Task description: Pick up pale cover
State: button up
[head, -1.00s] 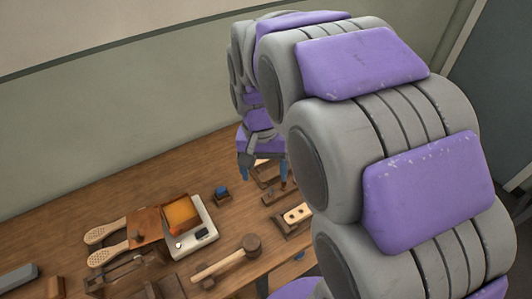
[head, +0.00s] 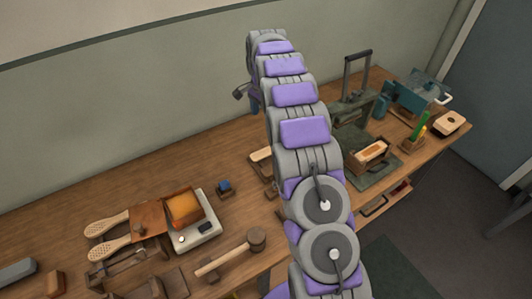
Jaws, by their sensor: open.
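I cannot tell for certain which piece is the pale cover. A pale flat piece (head: 261,154) lies in a dark wooden holder just left of my arm, partly hidden by it. A pale-topped block (head: 449,121) with a dark spot sits at the far right end of the bench. My gripper (head: 255,104) points down at the far end of my arm, above the back of the bench. Most of it is hidden behind the arm; one bluish finger shows. It is open, and nothing is seen in it.
A green press (head: 353,108) and a tray (head: 372,167) stand right of my arm.

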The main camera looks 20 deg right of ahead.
jog(key=w+d+f+m, duration=0.2)
jog(key=w+d+f, duration=0.2)
jog(key=d+f, duration=0.15)
jog(key=b, duration=0.2)
send_near(268, 151)
jog(key=f, duration=0.1)
jog(key=d+f+b, duration=0.1)
jog(key=f, duration=0.1)
jog(key=shift+s, duration=0.1)
jog(key=shift+a+f, duration=0.25)
jog(key=f+b, duration=0.1)
jog(key=f, duration=0.1)
jog(key=a+f+b, duration=0.1)
jog(key=f, duration=0.1)
jog(key=shift+a+f, duration=0.1)
jog(key=shift+d+f, duration=0.2)
jog(key=shift+d+r, duration=0.1)
jog(key=shift+d, duration=0.25)
jog(key=shift+c, duration=0.7)
jog(key=shift+a, duration=0.45)
jog(key=c, duration=0.6)
jog(key=shift+d, duration=0.1)
jog(key=c, duration=0.3)
jog(key=shift+d, duration=0.25)
jog(key=shift+c, duration=0.5)
